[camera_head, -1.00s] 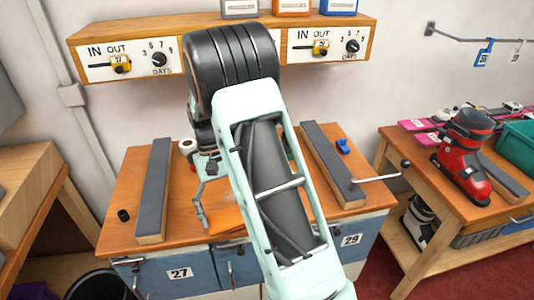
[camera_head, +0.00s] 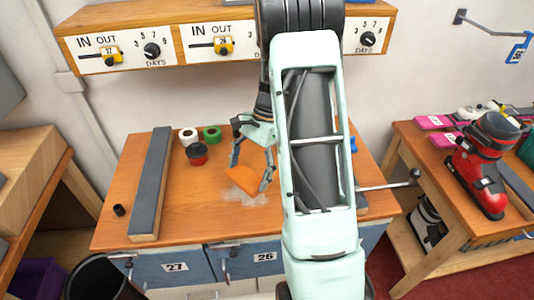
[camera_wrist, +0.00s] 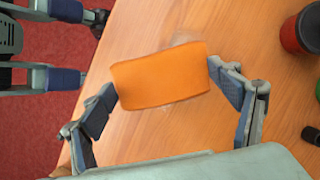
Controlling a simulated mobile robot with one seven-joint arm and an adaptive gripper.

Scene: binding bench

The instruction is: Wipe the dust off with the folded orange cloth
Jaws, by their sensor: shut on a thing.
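The folded orange cloth (camera_head: 243,179) is between the fingers of my gripper (camera_head: 253,174), over the front middle of the bench top. In the wrist view the cloth (camera_wrist: 160,77) is gripped at both ends by the fingers of my gripper (camera_wrist: 165,85). Pale grey dust (camera_head: 247,196) lies on the wood under and around the cloth. In the wrist view a faint dust patch (camera_wrist: 184,39) shows at the cloth's far edge. I cannot tell whether the cloth touches the wood.
A dark padded rail (camera_head: 154,185) lies left on the bench (camera_head: 190,225). A small black cylinder (camera_head: 119,210) is front left. A lever (camera_head: 390,184) juts out at the right.

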